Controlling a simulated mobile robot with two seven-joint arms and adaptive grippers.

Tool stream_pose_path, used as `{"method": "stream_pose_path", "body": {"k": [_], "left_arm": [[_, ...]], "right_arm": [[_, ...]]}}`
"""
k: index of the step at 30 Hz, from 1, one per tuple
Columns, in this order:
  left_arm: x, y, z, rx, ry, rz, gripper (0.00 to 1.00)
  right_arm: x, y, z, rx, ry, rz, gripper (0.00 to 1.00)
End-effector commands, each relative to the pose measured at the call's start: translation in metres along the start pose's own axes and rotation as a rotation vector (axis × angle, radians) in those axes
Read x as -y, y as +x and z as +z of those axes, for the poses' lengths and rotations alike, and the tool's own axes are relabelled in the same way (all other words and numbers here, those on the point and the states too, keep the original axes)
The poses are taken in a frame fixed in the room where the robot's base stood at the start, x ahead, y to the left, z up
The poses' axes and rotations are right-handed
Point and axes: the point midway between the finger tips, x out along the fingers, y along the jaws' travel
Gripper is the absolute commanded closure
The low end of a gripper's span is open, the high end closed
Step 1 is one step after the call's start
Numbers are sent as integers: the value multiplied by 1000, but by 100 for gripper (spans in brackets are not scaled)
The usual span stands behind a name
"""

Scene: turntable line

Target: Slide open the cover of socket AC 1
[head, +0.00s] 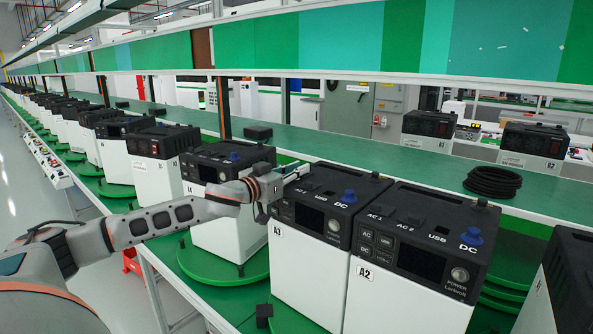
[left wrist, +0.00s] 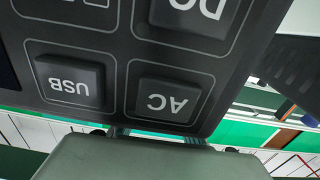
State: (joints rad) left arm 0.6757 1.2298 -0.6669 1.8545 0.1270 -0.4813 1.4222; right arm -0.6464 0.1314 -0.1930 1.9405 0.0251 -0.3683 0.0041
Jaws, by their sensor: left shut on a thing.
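The black-topped power unit labelled A3 (head: 310,213) stands on the green line. Its top carries sockets and a blue knob (head: 349,196). My left gripper (head: 296,174) is at the top left of this unit, shut at the place of socket AC 1. The gripper hides the AC 1 cover and its label, so how far the cover is open cannot be told. The left wrist view shows the unit's front close up and upside down, with the AC button (left wrist: 168,101) and USB button (left wrist: 70,82). The fingertips are not clear there. My right gripper is not in view.
Unit A2 (head: 415,262) stands close on the right, with its own AC 1, AC 2, USB and DC sockets. More units line the left. A coiled black cable (head: 492,181) lies on the green shelf behind. A shelf edge (head: 400,75) runs overhead.

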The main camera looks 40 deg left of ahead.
Motion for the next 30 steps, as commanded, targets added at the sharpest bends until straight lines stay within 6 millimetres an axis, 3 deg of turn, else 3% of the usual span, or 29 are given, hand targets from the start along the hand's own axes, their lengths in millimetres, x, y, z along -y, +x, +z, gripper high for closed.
{"method": "stream_pose_path", "body": {"k": [6, 7, 9, 22, 30], "left_arm": [[2, 0, -1, -2, 1, -5, 100], [2, 0, -1, -2, 1, -5, 80], [2, 0, -1, -2, 1, -5, 67], [2, -4, 0, 0, 1, -4, 67], [2, -28, 1, 3, 4, -4, 67]], "right_arm": [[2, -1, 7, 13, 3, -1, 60], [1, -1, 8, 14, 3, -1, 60], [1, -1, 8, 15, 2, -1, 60], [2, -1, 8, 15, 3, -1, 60], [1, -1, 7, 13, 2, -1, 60]]}}
